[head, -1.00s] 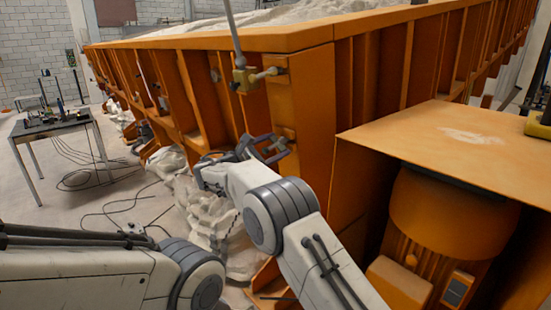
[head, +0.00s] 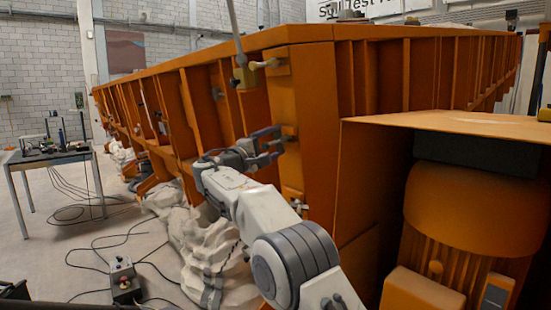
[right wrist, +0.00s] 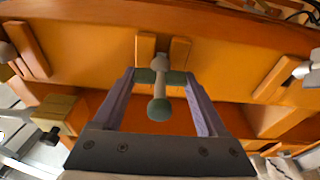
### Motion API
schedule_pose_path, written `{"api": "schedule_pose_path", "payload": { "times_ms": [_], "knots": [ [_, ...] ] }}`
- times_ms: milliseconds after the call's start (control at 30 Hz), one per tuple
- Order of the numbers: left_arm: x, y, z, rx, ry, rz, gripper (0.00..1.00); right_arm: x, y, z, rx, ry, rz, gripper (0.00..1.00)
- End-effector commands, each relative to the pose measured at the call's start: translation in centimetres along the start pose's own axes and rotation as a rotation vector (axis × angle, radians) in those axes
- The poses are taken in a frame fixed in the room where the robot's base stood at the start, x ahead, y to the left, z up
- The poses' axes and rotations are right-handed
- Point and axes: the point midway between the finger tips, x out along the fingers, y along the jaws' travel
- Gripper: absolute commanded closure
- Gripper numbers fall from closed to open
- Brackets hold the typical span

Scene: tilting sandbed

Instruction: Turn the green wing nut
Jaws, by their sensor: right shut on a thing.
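The green wing nut (right wrist: 176,78) shows in the right wrist view, on a pale bolt that stands out from the orange sandbed wall. The bolt has a dull green rounded end (right wrist: 159,109) facing the camera. My right gripper (right wrist: 160,80) has one finger on each side of the nut and is shut on its wings. In the head view my right gripper (head: 275,144) is against the sandbed's corner post, and its fingers largely hide the nut. My left gripper is out of view.
The orange sandbed (head: 300,75) fills the middle. An orange motor housing (head: 460,210) stands at right. White sacks (head: 205,250), cables and a control box (head: 123,279) lie on the floor.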

Motion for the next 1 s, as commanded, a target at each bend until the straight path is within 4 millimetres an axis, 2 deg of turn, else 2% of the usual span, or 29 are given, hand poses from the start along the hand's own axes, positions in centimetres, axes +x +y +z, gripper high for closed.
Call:
{"api": "schedule_pose_path", "payload": {
  "times_ms": [33,100,433,733,1000],
  "knots": [
    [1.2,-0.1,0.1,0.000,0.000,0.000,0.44,-0.1,-0.6,0.0,0.045,-0.001,0.008,0.81],
    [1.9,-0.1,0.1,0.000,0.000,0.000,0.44,-0.1,-0.5,0.0,0.110,-0.001,0.021,0.81],
    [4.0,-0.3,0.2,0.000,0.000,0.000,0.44,0.0,-0.2,0.0,0.415,0.000,0.077,0.81],
    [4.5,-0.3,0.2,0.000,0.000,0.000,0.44,0.0,0.0,0.0,0.695,-0.001,0.129,0.81],
    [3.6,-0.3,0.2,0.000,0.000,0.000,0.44,0.1,0.3,0.1,0.945,-0.002,0.175,0.81]
  ]
}}
